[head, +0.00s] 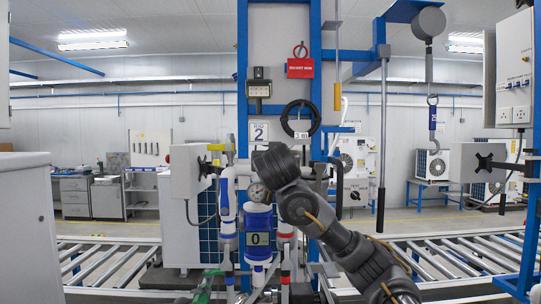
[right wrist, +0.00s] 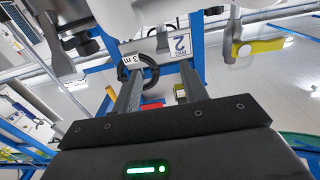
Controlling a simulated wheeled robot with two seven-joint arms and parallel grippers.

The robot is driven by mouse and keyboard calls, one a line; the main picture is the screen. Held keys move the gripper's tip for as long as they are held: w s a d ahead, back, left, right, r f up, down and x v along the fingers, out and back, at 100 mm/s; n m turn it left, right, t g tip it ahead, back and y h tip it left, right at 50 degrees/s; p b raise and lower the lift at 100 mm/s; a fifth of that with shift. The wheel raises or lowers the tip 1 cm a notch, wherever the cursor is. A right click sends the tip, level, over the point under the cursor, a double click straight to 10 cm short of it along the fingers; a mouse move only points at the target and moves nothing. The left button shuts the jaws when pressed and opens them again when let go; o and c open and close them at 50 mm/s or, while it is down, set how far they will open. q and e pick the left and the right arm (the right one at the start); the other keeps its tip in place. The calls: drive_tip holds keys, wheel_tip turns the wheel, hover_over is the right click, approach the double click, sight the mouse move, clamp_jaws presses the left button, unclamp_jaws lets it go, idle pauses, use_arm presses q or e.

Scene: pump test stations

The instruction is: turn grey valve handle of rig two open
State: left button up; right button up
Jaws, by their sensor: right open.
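Rig two, with its number 2 sign (head: 258,131), stands straight ahead in the head view. Its white pipes, pressure gauge (head: 258,192) and blue pump (head: 258,225) marked 0 sit below the sign. My right arm crosses in front of the rig, and its wrist hides part of the pipework. My right gripper (right wrist: 161,80) shows in the right wrist view, with its two fingers apart and nothing between them. The sign also shows past the fingers (right wrist: 180,43). I cannot clearly pick out the grey valve handle. My left gripper is out of view.
A coiled black cable (head: 298,120) and a red tag (head: 300,68) hang on the rig's panel above my wrist. A grey box (head: 186,170) stands left of the pipes. Roller conveyors (head: 110,262) run on both sides.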

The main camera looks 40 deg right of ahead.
drive_tip(key=p+x, duration=0.2)
drive_tip(key=x, duration=0.2)
drive_tip(key=p+x, duration=0.3)
drive_tip(key=x, duration=0.2)
drive_tip(key=shift+w+a+f, duration=0.1)
drive_tip(key=shift+w+f, duration=0.05)
drive_tip(key=shift+w, duration=0.4)
drive_tip(key=shift+w+d, duration=0.2)
drive_tip(key=shift+d, duration=0.1)
drive_tip(key=shift+w+f, duration=0.2)
drive_tip(key=shift+w, duration=0.05)
drive_tip(key=shift+s+r, duration=0.1)
drive_tip(key=c, duration=0.5)
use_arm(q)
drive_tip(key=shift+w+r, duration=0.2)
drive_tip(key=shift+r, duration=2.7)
use_arm(e)
clamp_jaws()
